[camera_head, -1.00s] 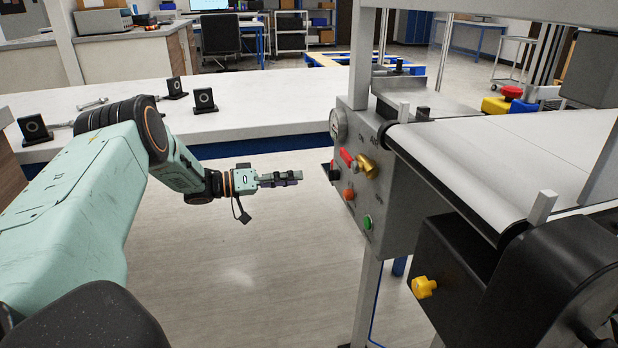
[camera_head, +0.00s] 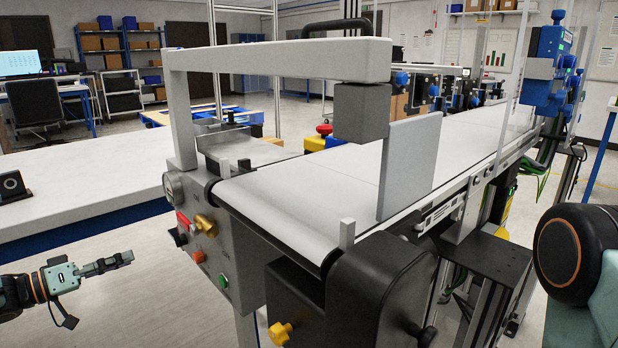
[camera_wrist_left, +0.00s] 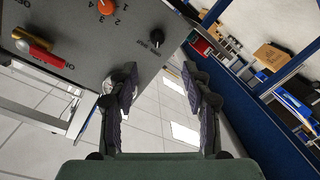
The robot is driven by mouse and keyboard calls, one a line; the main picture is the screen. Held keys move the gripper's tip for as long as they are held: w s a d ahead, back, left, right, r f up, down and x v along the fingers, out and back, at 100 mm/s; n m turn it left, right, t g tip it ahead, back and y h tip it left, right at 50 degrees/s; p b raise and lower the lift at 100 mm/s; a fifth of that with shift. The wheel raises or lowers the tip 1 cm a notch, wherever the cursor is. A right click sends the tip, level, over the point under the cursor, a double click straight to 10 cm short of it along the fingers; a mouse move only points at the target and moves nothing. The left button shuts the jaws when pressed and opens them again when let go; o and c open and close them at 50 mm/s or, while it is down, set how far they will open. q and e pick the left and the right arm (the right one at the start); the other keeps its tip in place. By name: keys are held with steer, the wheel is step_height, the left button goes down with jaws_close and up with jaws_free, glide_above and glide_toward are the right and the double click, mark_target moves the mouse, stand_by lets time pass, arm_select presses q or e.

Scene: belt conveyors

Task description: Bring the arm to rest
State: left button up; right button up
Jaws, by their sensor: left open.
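My left gripper (camera_head: 107,264) is at the lower left of the head view, out in front of the conveyor's control panel and apart from it. In the left wrist view its two dark fingers (camera_wrist_left: 160,98) stand apart with only floor between them, so it is open and empty. A part of my right arm (camera_head: 578,262) shows at the right edge of the head view. My right gripper is out of view.
The grey control panel (camera_head: 216,262) with knobs and buttons is close to the right of my left gripper; it also shows in the wrist view (camera_wrist_left: 85,55). The belt conveyor (camera_head: 290,190) fills the middle. A white bench (camera_head: 100,180) stands behind the gripper. Floor below is clear.

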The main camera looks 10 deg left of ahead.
arm_select(q)
steer(key=d+f+n+y, duration=0.3)
steer(key=d+f+y, duration=0.45)
steer(key=f, duration=0.35)
steer(key=s+d+f+g+y+p, duration=0.15)
steer(key=s+d+f+g, duration=0.25)
steer(key=s+d+f, duration=0.45)
steer(key=s+d+g+p, duration=0.1)
steer(key=s+d+g, duration=0.2)
steer(key=s, duration=0.7)
steer(key=s+d+m+g+y+p, duration=0.1)
steer(key=s+d+g, duration=0.2)
steer(key=s, duration=0.7)
steer(key=s+d+m+g, duration=0.1)
steer(key=s+d+g, duration=0.2)
steer(key=s, duration=0.8)
steer(key=shift+d+r+g+y+p, duration=0.2)
steer(key=shift+d+g+y+p, duration=0.15)
steer(key=shift+d, duration=0.35)
